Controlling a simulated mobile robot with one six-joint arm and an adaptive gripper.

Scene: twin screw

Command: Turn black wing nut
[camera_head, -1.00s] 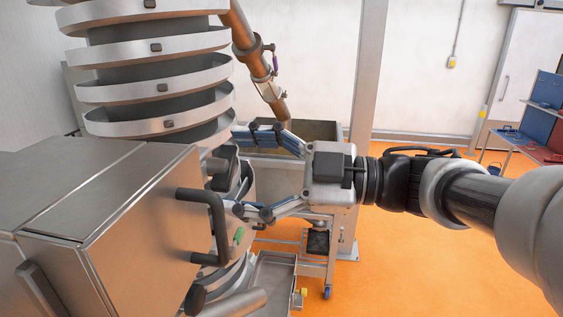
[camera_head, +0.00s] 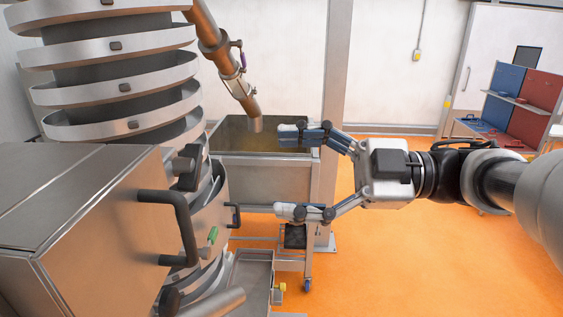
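The black wing nut (camera_head: 187,167) appears to be the dark knob on the side of the steel machine, near the upper corner of its box-shaped housing. My gripper (camera_head: 281,171) is open and empty, to the right of the knob. Its two fingers are spread wide and point left. A clear gap lies between the fingertips and the knob. Nothing is between the fingers. The knob's exact shape is hard to make out.
The steel housing (camera_head: 85,225) has a black handle (camera_head: 180,225) beside a green part (camera_head: 212,235). A spiral steel column (camera_head: 120,90) stands behind it. A brown pipe (camera_head: 222,65) hangs over a metal bin (camera_head: 262,175). Orange floor is open at right.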

